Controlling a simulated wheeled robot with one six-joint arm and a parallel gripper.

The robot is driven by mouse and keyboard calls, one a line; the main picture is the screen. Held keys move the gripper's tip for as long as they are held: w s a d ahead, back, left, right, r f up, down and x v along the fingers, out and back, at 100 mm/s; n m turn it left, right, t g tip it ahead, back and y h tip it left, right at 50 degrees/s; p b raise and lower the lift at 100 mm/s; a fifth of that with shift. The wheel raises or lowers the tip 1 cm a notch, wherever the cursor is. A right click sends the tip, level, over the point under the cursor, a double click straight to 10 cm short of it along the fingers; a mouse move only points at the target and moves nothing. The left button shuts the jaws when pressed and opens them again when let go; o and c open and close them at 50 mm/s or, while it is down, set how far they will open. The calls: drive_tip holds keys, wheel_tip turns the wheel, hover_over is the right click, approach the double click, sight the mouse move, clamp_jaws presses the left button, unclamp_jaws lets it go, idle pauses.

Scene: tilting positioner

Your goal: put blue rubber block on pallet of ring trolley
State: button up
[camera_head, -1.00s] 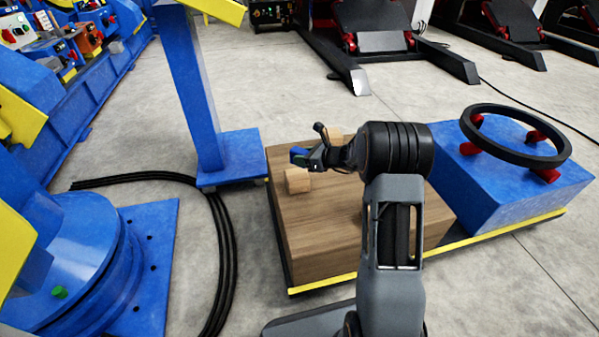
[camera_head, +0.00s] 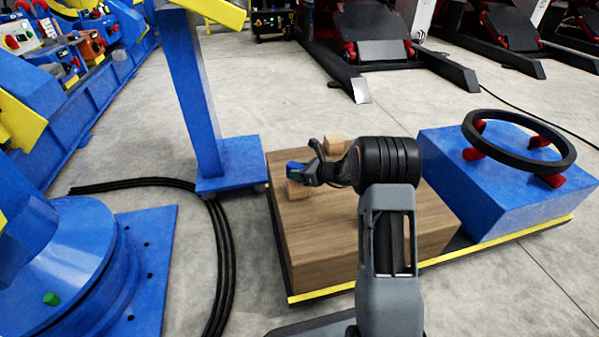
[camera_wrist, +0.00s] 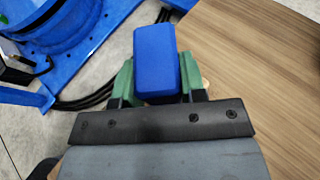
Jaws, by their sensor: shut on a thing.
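The blue rubber block (camera_wrist: 157,58) is between the green-padded fingers of my gripper (camera_wrist: 157,82) in the wrist view. In the head view the block (camera_head: 295,170) shows as a small blue shape at the tip of my gripper (camera_head: 305,172). My gripper is shut on it, over the left part of the wooden pallet (camera_head: 345,235). The pallet lies on the yellow-edged ring trolley (camera_head: 330,292). I cannot tell whether the block touches anything below it.
A small wooden block (camera_head: 298,188) is just below my gripper, and another (camera_head: 334,144) is at the pallet's back edge. A blue box with a black ring (camera_head: 520,140) stands on the trolley's right. A blue post (camera_head: 190,90) stands behind left. Black cables (camera_head: 222,250) lie on the floor.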

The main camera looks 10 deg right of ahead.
drive_tip(key=o, duration=1)
drive_tip(key=shift+f, duration=0.1)
drive_tip(key=shift+s+d+r, duration=0.1)
drive_tip(key=shift+d+r, duration=0.1)
drive_tip(key=shift+r, duration=0.1)
drive_tip(key=p+v, duration=0.4)
drive_tip(key=v, duration=0.7)
drive_tip(key=s+a+r+n+g+h, duration=0.1)
drive_tip(key=s+a+r+n+g, duration=0.5)
drive_tip(key=s+a+n, duration=0.5)
drive_tip(key=s+d+r+n+h, duration=0.1)
drive_tip(key=s+n+h, duration=0.3)
drive_tip(key=s+n, duration=0.3)
drive_tip(key=s+d+r+n+g+h, duration=0.1)
drive_tip(key=s+d+r+n+h, duration=0.1)
drive_tip(key=s+n+h, duration=0.2)
drive_tip(key=s+n, duration=0.3)
drive_tip(key=n, duration=0.2)
drive_tip(key=shift+s+r+h, duration=0.2)
drive_tip(key=shift+r+h, duration=0.1)
drive_tip(key=shift+r, duration=0.05)
